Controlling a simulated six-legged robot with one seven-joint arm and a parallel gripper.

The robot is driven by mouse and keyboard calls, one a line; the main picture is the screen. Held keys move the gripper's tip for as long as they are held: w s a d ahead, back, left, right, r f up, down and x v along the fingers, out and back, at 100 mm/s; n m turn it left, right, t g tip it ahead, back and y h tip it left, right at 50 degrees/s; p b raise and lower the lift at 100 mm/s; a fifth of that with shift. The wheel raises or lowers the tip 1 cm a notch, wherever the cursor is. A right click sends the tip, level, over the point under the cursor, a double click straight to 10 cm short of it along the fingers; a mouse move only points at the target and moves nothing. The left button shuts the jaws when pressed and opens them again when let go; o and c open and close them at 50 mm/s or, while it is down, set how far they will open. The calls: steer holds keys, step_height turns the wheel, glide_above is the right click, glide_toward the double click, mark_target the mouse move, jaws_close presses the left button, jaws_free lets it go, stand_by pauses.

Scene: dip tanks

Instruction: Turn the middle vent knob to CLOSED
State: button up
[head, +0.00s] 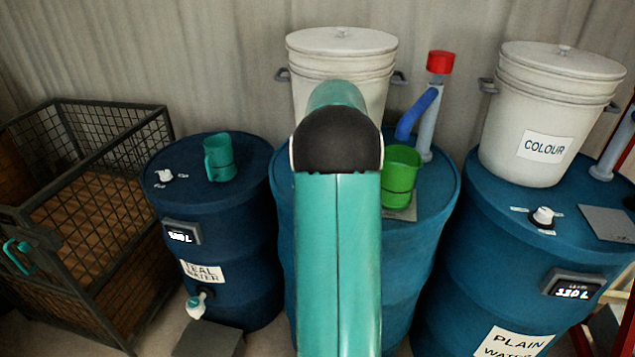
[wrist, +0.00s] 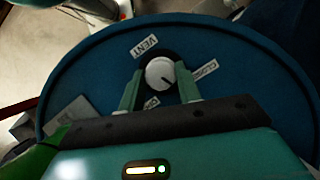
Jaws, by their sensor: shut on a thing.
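In the wrist view the white round vent knob (wrist: 158,71) sits on the blue lid (wrist: 90,75) of a drum. My gripper (wrist: 160,84) has one finger on each side of the knob and is shut on it. A dark pointer mark on the knob points to the lower right, between the label CLOSED (wrist: 204,71) on the right and a partly hidden label (wrist: 151,103) below. A VENT label (wrist: 145,46) is above the knob. In the head view my arm hides this knob and my gripper in front of the middle drum (head: 425,240).
A green cup (head: 400,178) and a blue-and-grey pipe with a red cap (head: 440,62) stand on the middle drum, behind them a white bucket (head: 342,42). The left drum (head: 240,265) bears a teal mug (head: 219,158); the right drum (head: 470,240) bears a COLOUR bucket (head: 550,100).

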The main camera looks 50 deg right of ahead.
steer(key=shift+w+n+g+h, duration=0.15)
steer(key=shift+n+g, duration=0.3)
steer(key=shift+n, duration=0.65)
steer(key=shift+s+n+g+h, duration=0.15)
steer(key=shift+n+g, duration=0.3)
steer(key=shift+n, duration=0.65)
steer(key=shift+w, duration=0.1)
steer(key=o, duration=1)
steer(key=shift+r, duration=0.1)
